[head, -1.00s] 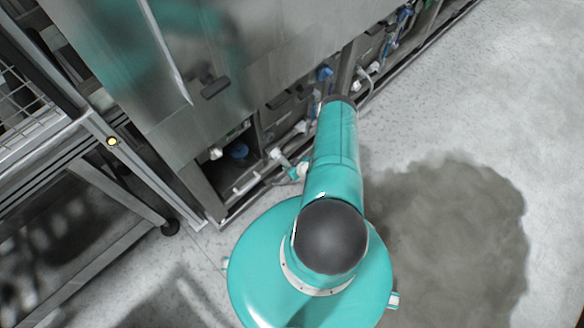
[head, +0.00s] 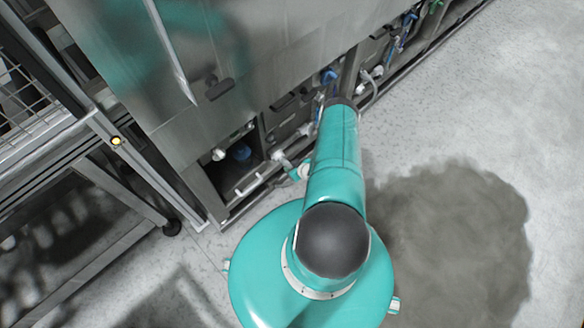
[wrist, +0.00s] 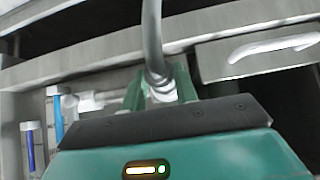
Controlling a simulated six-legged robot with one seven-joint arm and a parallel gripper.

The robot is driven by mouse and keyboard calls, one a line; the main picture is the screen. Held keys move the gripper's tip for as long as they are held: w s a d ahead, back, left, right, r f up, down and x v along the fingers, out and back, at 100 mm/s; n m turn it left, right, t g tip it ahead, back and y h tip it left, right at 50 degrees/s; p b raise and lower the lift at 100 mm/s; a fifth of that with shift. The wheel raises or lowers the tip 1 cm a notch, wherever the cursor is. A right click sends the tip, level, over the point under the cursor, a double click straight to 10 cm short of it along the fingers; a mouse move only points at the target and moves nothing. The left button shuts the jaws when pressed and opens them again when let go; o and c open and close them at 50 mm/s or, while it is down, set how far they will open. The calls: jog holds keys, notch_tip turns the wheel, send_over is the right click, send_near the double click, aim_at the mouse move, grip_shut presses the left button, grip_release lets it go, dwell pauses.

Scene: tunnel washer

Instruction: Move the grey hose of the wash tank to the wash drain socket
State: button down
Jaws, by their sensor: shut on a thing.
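In the wrist view my gripper (wrist: 161,92) is shut on the end of a grey hose (wrist: 152,35). The hose rises from between the two green fingers to the top edge of the picture. A pale collar shows at its lower end, and the tip is hidden behind the gripper body. A white pipe fitting (wrist: 95,101) sits just left of the fingers, apart from them. I cannot tell which fitting is the wash drain socket. In the head view my arm hides most of the work area and the held hose is not clear.
The steel washer (head: 200,60) has an open lower bay with a blue part (head: 240,152). A rack (head: 110,150) stands at left. Blue tubes (wrist: 58,118) and a white handle (wrist: 275,46) flank the gripper. A dark wet patch (head: 455,240) lies on the floor right; otherwise the floor there is clear.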

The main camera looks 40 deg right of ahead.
dwell(0.3)
jog(key=c, duration=1)
grip_release()
jog(key=v, duration=1.3)
jog(key=shift+s+r, duration=0.25)
jog(key=shift+r, duration=0.05)
